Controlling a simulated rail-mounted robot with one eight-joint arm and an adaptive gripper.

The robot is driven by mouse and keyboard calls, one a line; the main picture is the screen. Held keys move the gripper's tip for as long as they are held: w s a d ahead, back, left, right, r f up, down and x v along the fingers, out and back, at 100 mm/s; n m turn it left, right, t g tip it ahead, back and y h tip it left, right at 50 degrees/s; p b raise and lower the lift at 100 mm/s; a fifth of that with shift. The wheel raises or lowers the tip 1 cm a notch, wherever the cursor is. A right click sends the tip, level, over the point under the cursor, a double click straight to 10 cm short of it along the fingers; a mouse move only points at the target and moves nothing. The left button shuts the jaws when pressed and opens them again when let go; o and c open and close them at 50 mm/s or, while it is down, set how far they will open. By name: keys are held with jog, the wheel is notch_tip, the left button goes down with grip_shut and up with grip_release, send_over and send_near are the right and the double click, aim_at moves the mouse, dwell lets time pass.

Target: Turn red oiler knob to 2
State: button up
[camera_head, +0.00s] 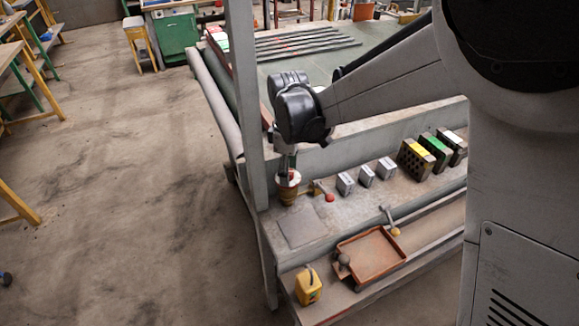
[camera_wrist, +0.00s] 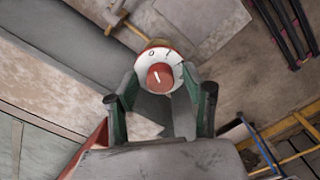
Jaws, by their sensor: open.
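The oiler (camera_head: 288,190) stands on the grey bench near the upright post, with my gripper (camera_head: 287,158) pointing down just above it. In the wrist view the oiler's red knob (camera_wrist: 160,77) sits in the middle of a white dial (camera_wrist: 143,68) with a 0, a 1 and further marks. The white line on the knob points up and slightly left, roughly towards the 0. My gripper (camera_wrist: 160,70) is open, its green fingers on either side of the knob. I cannot tell whether either finger touches it.
A red-balled lever (camera_head: 328,197) is close right of the oiler. A yellow-balled lever (camera_head: 395,231), an orange tray (camera_head: 345,249) and a yellow can (camera_head: 308,288) are nearer. The post (camera_head: 245,100) rises close left.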

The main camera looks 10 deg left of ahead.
grip_shut()
